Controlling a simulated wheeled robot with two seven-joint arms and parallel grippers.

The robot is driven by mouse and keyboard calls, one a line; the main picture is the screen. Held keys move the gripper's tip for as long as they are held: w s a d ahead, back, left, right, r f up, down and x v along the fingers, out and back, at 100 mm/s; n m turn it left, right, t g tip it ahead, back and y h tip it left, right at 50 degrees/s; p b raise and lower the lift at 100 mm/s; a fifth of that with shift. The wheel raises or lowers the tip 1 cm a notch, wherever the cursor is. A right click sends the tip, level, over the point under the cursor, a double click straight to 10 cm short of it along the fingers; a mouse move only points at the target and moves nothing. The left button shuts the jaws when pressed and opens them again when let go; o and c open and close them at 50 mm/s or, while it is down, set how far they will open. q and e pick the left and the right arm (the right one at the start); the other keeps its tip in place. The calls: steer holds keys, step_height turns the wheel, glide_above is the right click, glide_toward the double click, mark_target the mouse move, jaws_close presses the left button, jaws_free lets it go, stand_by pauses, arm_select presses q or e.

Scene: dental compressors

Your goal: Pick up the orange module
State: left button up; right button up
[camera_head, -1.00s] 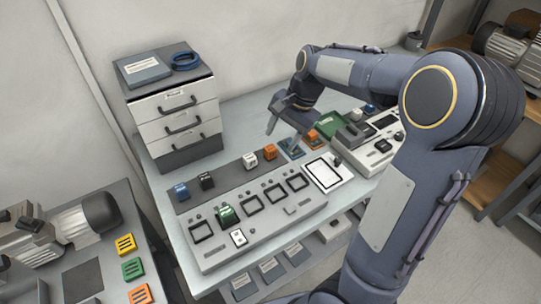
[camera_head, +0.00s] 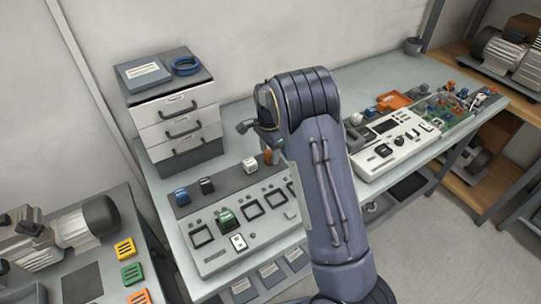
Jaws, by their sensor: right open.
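An orange module (camera_head: 267,157) stands on the dark strip at the back of the grey panel (camera_head: 222,255), just right of a white module (camera_head: 249,166). My right arm hides part of it. My right gripper (camera_head: 256,134) is above and slightly behind the orange module, apart from it as far as I can see. A dark finger sticks out to the left; the rest is mostly hidden behind my arm. It is open. My left gripper is not in view.
Blue (camera_head: 181,196) and black (camera_head: 206,186) modules share the strip, and a green module (camera_head: 226,219) sits in a panel slot. A drawer unit (camera_head: 180,125) stands behind left. A white device (camera_head: 396,145) and an orange tray (camera_head: 394,101) lie to the right.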

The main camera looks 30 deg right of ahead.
steer(key=shift+f, duration=0.6)
steer(key=c, duration=1.1)
steer(key=shift+r, duration=0.1)
